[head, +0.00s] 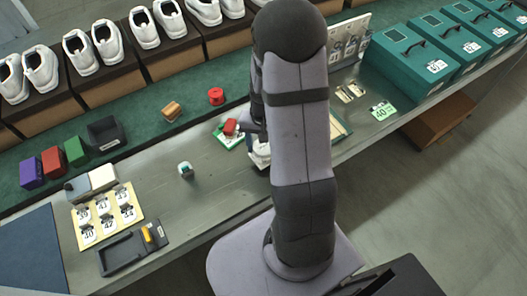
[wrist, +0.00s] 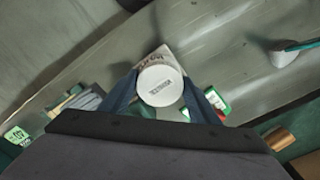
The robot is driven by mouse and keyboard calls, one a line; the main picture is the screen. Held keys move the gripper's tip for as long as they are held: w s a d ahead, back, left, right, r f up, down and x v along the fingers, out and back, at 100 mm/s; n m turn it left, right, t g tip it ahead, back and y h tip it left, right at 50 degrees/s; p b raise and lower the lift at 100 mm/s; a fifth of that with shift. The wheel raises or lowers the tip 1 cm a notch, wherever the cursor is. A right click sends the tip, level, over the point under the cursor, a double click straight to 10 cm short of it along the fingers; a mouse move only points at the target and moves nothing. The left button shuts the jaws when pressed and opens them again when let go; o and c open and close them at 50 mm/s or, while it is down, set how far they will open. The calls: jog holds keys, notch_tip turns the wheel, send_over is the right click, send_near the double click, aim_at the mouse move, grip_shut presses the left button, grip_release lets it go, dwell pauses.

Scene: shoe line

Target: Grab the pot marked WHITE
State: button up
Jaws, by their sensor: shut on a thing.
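A round white pot (wrist: 161,84) sits between the two dark fingers of my gripper (wrist: 160,92) in the wrist view. My gripper is shut on its sides. Its lid has small dark lettering and its side has larger letters, too blurred to read surely. In the head view part of a white thing, likely this pot (head: 259,155), shows beside my arm at the bench. My arm hides most of the gripper there. I cannot tell whether the pot touches the bench.
A numbered tag card (head: 107,215) and black tray (head: 121,254) lie at left. Shoes on boxes and teal boxes (head: 403,55) line the back.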

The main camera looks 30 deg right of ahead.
aim_at(264, 146)
jog(key=shift+r+b, duration=0.3)
jog(key=shift+r, duration=2.6)
